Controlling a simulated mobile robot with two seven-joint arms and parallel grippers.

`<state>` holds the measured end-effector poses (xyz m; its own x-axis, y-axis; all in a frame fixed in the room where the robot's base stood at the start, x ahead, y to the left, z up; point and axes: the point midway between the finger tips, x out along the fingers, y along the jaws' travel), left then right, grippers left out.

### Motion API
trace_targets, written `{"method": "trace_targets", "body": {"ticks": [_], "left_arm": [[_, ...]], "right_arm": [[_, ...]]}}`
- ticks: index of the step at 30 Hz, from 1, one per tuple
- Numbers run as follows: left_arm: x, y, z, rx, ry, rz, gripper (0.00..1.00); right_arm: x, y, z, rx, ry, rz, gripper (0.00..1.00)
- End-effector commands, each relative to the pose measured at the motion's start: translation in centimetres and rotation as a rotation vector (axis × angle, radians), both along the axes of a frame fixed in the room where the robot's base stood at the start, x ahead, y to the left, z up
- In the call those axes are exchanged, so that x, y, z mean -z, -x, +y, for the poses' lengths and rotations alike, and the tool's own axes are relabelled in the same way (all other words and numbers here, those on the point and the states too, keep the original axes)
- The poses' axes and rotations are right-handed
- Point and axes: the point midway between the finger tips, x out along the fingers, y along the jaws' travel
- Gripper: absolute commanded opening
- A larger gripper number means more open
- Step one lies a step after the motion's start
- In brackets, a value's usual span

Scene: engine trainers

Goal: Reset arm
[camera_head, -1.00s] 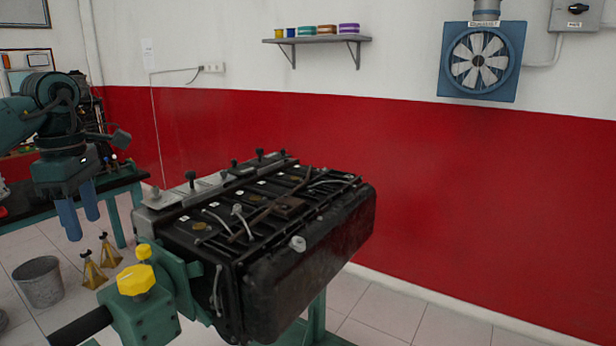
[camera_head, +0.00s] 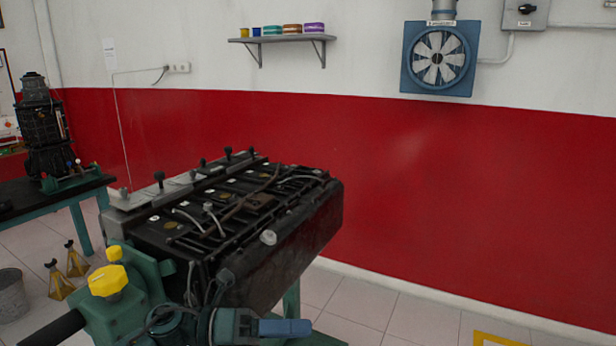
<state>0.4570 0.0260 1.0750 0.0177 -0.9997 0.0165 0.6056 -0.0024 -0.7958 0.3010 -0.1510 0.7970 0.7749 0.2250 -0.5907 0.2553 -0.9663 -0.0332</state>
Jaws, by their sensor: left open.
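My left gripper (camera_head: 298,327) is low in the head view, in front of the engine's lower near side, with its blue fingers pointing right. The fingers overlap in this view, so the gap between them is hard to see; they are open and nothing shows between them. Part of my left arm runs along the bottom edge, in front of the green engine stand (camera_head: 112,310). The black engine (camera_head: 235,210) sits tilted on the stand. I cannot tell how far the gripper is from either. My right gripper is out of view.
A workbench (camera_head: 80,196) with another dark engine (camera_head: 42,130) stands at the left. Yellow jack stands (camera_head: 60,283) and a metal bucket (camera_head: 12,296) are on the floor. The red-and-white wall carries a shelf (camera_head: 283,38) and a fan (camera_head: 438,58).

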Motion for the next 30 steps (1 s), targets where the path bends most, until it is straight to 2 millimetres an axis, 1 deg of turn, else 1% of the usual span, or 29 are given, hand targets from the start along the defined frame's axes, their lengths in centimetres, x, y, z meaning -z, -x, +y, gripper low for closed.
{"method": "trace_targets", "body": {"ticks": [1, 3, 5, 6, 8, 9, 11, 13, 14, 15, 17, 18, 21, 24, 27, 30], "left_arm": [[0.5, 0.5, -0.8, -0.063, 0.111, 0.133, 0.5], [0.9, 0.4, -1.0, -0.168, 0.256, 0.324, 0.5], [1.8, 0.1, -0.5, -0.264, 0.374, 0.496, 0.5], [2.7, 0.0, 0.0, -0.328, 0.449, 0.615, 0.5], [4.5, -0.1, 1.1, -0.429, 0.556, 0.798, 0.5], [6.0, 0.0, 2.1, -0.5, 0.624, 0.923, 0.5], [8.7, 0.4, 3.6, -0.608, 0.722, 1.114, 0.5], [12.5, 1.7, 5.6, -0.739, 0.83, 1.337, 0.5], [14.2, 2.5, 6.5, -0.796, 0.874, 1.433, 0.5], [16.5, 3.9, 7.6, -0.874, 0.928, 1.556, 0.5], [19.7, 6.2, 9.1, -0.984, 1.002, 1.726, 0.5], [21.5, 7.8, 9.9, -1.048, 1.044, 1.823, 0.5], [24.8, 11.5, 11.3, -1.179, 1.12, 2.012, 0.5], [26.8, 14.2, 12.1, -1.265, 1.165, 2.129, 0.5], [27.7, 15.5, 12.5, -1.307, 1.188, 2.183, 0.5], [27.9, 15.9, 12.6, -1.319, 1.193, 2.199, 0.5]], "right_arm": [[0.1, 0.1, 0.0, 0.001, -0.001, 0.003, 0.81], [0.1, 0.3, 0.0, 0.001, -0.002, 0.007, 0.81], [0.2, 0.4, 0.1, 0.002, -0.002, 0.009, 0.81], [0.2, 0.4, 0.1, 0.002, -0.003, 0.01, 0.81], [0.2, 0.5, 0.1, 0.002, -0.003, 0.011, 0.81], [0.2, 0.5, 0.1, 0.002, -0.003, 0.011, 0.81], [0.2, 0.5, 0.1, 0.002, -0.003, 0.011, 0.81], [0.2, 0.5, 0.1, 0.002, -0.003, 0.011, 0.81], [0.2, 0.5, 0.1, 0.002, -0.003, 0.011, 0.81], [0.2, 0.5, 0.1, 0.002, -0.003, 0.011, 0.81], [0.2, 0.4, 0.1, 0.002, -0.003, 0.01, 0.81], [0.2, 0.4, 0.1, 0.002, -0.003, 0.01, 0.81], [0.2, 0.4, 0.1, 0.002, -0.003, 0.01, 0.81], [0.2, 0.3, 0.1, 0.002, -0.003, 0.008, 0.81], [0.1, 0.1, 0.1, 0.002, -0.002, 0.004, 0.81], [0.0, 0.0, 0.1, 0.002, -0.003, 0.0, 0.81]]}}
